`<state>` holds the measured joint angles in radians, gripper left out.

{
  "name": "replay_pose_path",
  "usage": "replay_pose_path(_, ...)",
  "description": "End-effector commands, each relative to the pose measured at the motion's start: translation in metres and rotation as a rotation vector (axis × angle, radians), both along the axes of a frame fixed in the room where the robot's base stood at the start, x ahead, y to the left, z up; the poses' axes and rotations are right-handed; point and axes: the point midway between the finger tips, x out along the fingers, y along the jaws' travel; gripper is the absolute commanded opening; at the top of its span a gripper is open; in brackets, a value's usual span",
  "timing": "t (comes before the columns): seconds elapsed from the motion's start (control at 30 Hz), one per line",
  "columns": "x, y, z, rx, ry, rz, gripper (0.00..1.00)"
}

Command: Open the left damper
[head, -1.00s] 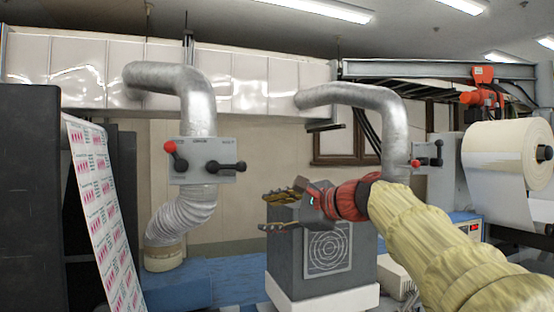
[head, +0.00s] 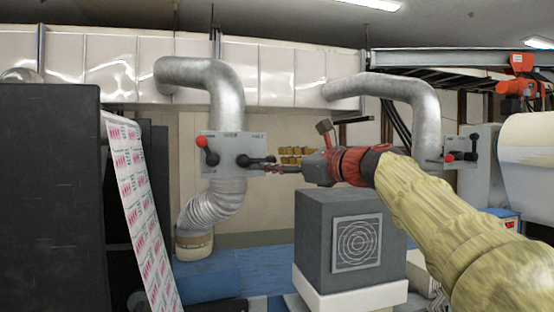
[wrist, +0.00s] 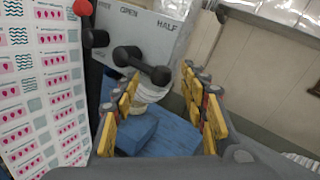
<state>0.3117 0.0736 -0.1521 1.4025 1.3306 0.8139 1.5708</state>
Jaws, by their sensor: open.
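The left damper is a grey plate (head: 226,140) on the left silver duct. It carries a red-knobbed lever (head: 202,141) on its left and a black lever (head: 256,161) pointing right. In the wrist view the plate (wrist: 137,27) reads OPEN and HALF, and the black lever (wrist: 140,64) and red knob (wrist: 82,7) show. My gripper (head: 279,160) is open at the plate's right side, its fingers pointing left at the black lever's end. In the wrist view, the lever's end knob is between and beyond my gripper's fingertips (wrist: 158,78). I cannot tell whether they touch it.
A printed web (head: 142,205) hangs left of the duct beside a dark cabinet (head: 48,190). A second duct with a similar damper plate (head: 478,150) is at the right, near a white roll (head: 530,150).

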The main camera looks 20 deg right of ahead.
Motion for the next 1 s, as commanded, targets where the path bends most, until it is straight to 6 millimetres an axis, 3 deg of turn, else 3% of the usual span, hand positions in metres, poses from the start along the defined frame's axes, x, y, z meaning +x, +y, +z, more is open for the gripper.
replay_pose_path(0.37, 0.0065, 0.0037, -0.0001, -0.001, 0.000, 0.000, 0.44)
replay_pose_path(1.0, 0.0065, 0.0034, 0.0001, -0.001, -0.001, -0.001, 0.08)
